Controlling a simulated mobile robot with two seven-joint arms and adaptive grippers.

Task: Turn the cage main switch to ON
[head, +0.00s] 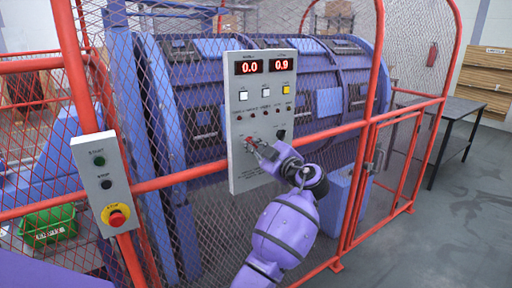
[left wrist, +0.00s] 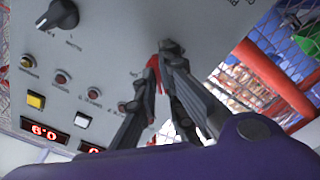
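The grey control panel (head: 262,110) is fixed to the red-framed mesh cage. The cage main switch seems to be the small red handle (left wrist: 153,64) low on the panel; its labels are not readable, so I cannot tell its position. My left gripper (head: 256,147) is at the lower part of the panel. In the left wrist view its fingertips (left wrist: 160,60) are close together with the red handle between them, and they look shut on it. The fingers hide most of the switch. My right gripper is in neither view.
The panel has red number displays (head: 265,67), a white button (head: 243,96), a yellow button (head: 285,91) and a black knob (left wrist: 62,14) near the fingers. A start/stop box (head: 106,182) with a red emergency button (head: 117,217) hangs at left. A dark table (head: 455,108) stands right.

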